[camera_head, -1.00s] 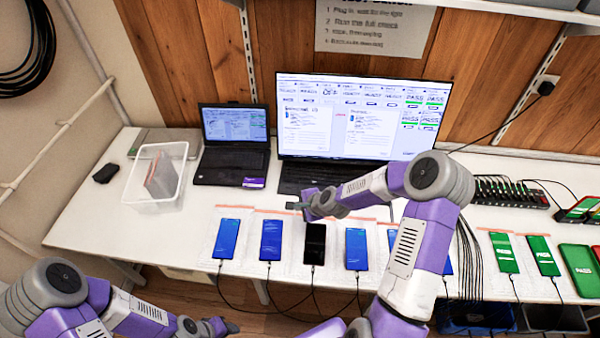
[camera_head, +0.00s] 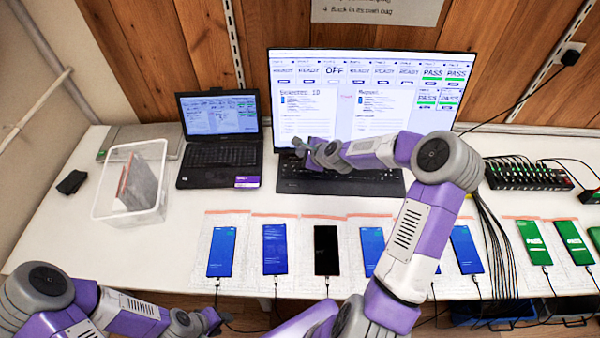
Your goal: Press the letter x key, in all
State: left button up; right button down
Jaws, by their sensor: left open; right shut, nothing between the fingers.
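A black keyboard (camera_head: 345,182) lies in front of the large monitor (camera_head: 365,95). My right gripper (camera_head: 299,146) is shut and empty. It appears over the keyboard's left end, near the monitor's lower left edge; I cannot tell whether it touches a key. The letter x key is too small to make out, and my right arm hides part of the keyboard. My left gripper (camera_head: 222,320) is open, low in the picture near the table's front edge, away from the keyboard.
A laptop (camera_head: 221,155) stands left of the keyboard. A clear bin (camera_head: 105,190) is further left. Several phones on bags, including a dark one (camera_head: 326,250), line the front edge with cables. A black hub (camera_head: 528,175) stands at the right.

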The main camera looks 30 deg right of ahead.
aim_at(301, 172)
jog(key=f+b, duration=0.2)
jog(key=f, duration=0.1)
jog(key=f+b, duration=0.4)
jog(key=f, duration=0.1)
jog(key=shift+w+d+f, duration=0.3)
jog(key=shift+w+f, duration=0.05)
jog(key=shift+w, duration=0.05)
dwell(0.4)
jog(key=shift+f, duration=0.1)
dwell(1.5)
jog(key=shift+f+b, duration=0.35)
jog(key=shift+b, duration=0.25)
jog(key=shift+f+b, duration=0.35)
jog(key=shift+b, duration=0.05)
jog(key=shift+r, duration=0.15)
dwell(0.4)
jog(key=shift+r+p, duration=0.5)
jog(key=shift+r, duration=0.15)
